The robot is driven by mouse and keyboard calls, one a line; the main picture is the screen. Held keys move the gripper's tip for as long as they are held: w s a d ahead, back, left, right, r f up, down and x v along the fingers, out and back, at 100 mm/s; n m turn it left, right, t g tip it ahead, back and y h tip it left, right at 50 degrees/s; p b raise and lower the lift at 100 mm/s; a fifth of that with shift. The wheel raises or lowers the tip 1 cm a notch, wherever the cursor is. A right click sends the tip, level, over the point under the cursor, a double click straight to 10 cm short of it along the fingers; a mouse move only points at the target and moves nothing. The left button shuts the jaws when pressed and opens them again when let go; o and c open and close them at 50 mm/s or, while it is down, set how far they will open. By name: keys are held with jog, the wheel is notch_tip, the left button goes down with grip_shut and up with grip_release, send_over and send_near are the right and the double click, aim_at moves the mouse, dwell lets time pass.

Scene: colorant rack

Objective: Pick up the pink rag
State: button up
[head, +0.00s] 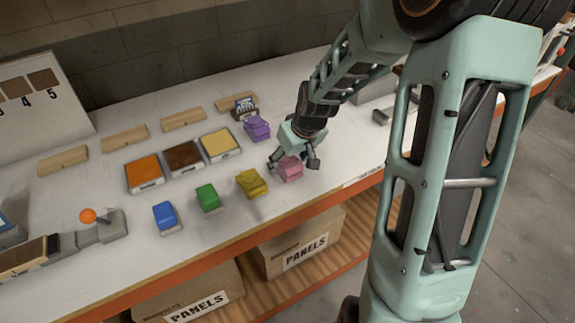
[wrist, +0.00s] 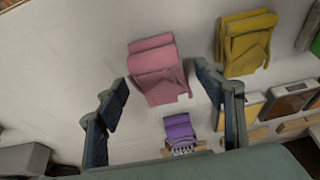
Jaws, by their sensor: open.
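The pink rag (head: 290,168) lies folded on the white tabletop, at the right end of a row of folded rags in the head view. In the wrist view the pink rag (wrist: 157,70) lies just beyond and between the two fingertips. My gripper (head: 294,158) is over the rag in the head view and partly covers it. In the wrist view my gripper (wrist: 160,82) has its fingers spread apart, with nothing between them. I cannot tell the exact height of the fingers above the rag.
A yellow rag (head: 250,182) lies left of the pink one, then green (head: 207,197) and blue (head: 165,215) rags. A purple rag (head: 257,128) lies behind. Colored panels (head: 182,158) and wooden blocks (head: 184,119) stand further back. The table's front edge (head: 300,215) is near.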

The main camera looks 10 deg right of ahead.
jog(key=shift+x, duration=1.1)
jog(key=shift+c, duration=0.6)
jog(key=c, duration=1.1)
jog(key=shift+r, duration=0.1)
jog(key=shift+c, duration=0.2)
jog(key=shift+r+p, duration=0.7)
jog(key=shift+r, duration=0.15)
jog(key=s+a+r+p, duration=0.6)
jog(key=s+a+r, duration=0.3)
jog(key=s+r, duration=0.1)
jog(key=shift+s+r, duration=0.35)
jog(key=shift+r, duration=0.2)
